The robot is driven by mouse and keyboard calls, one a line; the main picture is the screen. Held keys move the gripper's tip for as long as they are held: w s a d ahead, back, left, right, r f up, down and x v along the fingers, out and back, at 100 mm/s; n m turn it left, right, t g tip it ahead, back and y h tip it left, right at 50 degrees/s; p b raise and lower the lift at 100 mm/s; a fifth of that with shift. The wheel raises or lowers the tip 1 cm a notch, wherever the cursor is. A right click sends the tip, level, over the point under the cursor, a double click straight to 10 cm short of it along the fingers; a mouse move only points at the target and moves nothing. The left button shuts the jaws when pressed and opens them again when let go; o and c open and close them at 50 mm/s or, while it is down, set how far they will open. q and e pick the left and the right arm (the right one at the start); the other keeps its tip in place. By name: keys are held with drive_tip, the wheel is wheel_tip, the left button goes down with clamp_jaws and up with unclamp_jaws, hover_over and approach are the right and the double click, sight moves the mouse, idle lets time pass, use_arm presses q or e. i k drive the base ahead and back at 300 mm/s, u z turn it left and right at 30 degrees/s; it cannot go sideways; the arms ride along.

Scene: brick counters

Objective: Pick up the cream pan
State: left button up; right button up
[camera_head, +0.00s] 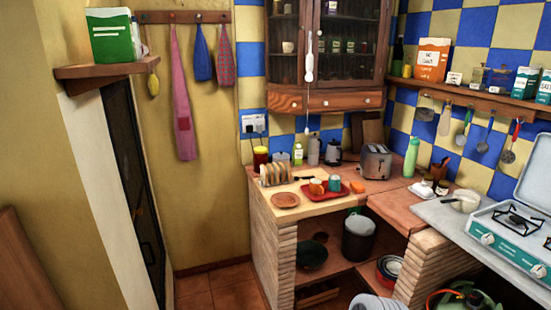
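The cream pan (466,201) sits on the grey counter (433,212) at the right, left of the teal camping stove (511,236). It looks small and round, with a short handle towards the left. Its inside is only partly visible at this size. Neither of my grippers can be made out in the head view, and nothing is seen touching the pan.
A toaster (375,162), green bottle (411,157) and red tray (325,190) are on the wooden counter. Utensils (484,132) hang on the tiled wall above. Bare grey counter lies left of the pan.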

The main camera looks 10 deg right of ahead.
sight(464, 201)
drive_tip(key=z, duration=0.95)
drive_tip(key=i, duration=1.9)
drive_tip(key=z, duration=0.95)
